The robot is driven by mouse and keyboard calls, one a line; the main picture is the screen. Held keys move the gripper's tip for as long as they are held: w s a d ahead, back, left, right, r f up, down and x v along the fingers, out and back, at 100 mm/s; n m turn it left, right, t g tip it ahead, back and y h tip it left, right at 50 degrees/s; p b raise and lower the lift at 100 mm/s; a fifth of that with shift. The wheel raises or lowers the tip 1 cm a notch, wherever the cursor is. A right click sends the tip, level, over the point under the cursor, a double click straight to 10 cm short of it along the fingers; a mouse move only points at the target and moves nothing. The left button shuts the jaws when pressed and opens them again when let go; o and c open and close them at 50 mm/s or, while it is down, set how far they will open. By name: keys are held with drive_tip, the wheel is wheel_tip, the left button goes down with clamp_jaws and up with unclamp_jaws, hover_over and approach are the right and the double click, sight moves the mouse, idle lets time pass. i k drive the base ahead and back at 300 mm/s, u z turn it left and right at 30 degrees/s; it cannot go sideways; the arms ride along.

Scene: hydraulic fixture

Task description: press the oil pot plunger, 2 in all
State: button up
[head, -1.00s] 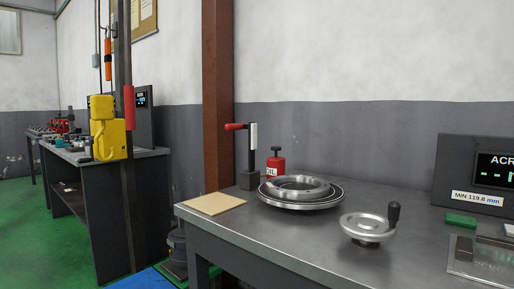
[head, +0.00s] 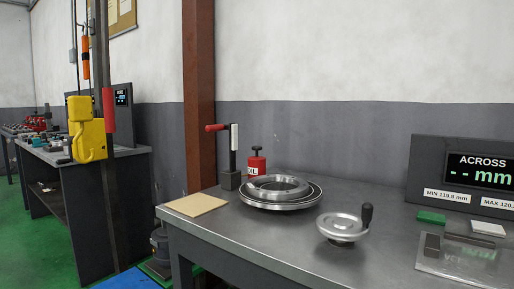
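The red oil pot (head: 257,164) stands upright at the back of the grey metal bench, against the wall side. Its dark plunger knob (head: 257,149) sticks up from the top. Its lower part and part of its white label are hidden behind the round metal ring fixture (head: 281,193). My gripper is not in view.
The bench (head: 300,246) also holds a red-handled lever (head: 233,157), a tan pad (head: 195,204), a handwheel (head: 343,228), a green block (head: 431,217) and a display (head: 462,171). A rust-brown column (head: 199,90) stands behind. A yellow hoist (head: 87,131) hangs at left.

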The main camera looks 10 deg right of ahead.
sight(256, 149)
drive_tip(key=u, duration=0.2)
drive_tip(key=k, duration=0.2)
drive_tip(key=u, duration=0.95)
drive_tip(key=k, duration=1.15)
drive_tip(key=u, duration=0.95)
drive_tip(key=i, duration=1.85)
drive_tip(key=z, duration=1.35)
drive_tip(key=i, duration=0.95)
drive_tip(key=z, duration=1)
